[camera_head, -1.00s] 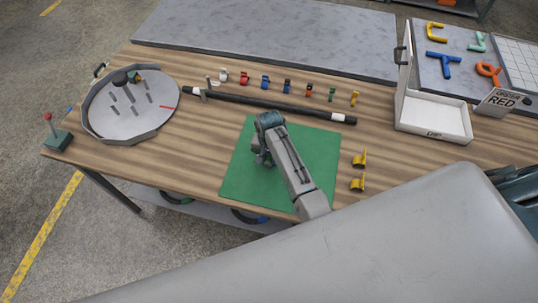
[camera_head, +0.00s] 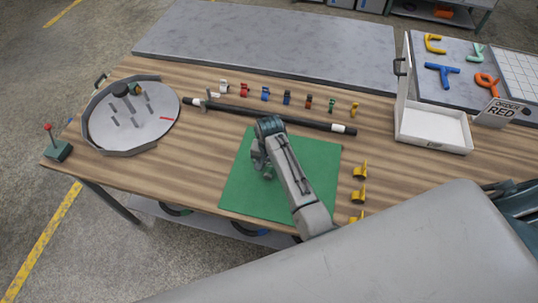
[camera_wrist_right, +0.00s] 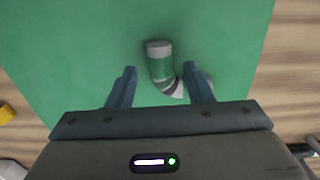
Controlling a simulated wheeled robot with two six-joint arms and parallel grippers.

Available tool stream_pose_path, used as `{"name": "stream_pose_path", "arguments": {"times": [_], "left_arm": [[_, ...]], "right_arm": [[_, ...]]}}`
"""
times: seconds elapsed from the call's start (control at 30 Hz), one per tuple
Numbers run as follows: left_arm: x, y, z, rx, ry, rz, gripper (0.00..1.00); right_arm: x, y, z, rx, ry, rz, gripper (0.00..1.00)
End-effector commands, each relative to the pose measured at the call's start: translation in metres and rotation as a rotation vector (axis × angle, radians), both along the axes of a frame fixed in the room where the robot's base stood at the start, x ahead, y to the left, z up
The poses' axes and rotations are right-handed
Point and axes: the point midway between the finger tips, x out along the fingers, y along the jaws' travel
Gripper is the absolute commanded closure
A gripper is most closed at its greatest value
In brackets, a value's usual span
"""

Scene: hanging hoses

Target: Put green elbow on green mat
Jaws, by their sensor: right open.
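The green mat (camera_head: 318,165) lies flat on the wooden table. My right gripper (camera_head: 262,162) is low over the mat's left part, pointing down. In the right wrist view its two fingers (camera_wrist_right: 159,70) are apart. The green elbow (camera_wrist_right: 160,66), a short green bent pipe with grey ends, lies between and just ahead of the fingertips, against the mat's green surface. I cannot tell if a finger touches it. In the head view my arm hides the elbow. My left gripper is not in view.
A black bar (camera_head: 268,117) and a row of small coloured clips stand behind the mat. Yellow clips (camera_head: 359,171) stand to its right. A round tray with pegs (camera_head: 155,128) is at the left, a white box (camera_head: 432,130) at the right.

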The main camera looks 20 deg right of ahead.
Motion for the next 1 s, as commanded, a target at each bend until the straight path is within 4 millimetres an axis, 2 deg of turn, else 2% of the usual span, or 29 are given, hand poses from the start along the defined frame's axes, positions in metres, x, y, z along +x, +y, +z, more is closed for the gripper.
{"name": "stream_pose_path", "arguments": {"times": [0.2, 0.43, 0.6, 1.0], "left_arm": [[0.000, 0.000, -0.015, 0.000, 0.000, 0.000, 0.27], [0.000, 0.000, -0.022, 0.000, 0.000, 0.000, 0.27], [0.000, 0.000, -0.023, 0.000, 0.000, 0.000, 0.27], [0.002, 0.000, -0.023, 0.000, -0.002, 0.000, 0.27]], "right_arm": [[0.002, 0.000, 0.047, 0.001, -0.006, -0.001, 0.53], [0.002, 0.000, 0.083, 0.000, -0.004, 0.000, 0.53], [0.001, -0.001, 0.093, 0.001, -0.001, 0.000, 0.53], [-0.001, -0.002, 0.093, -0.001, -0.001, 0.002, 0.53]]}}
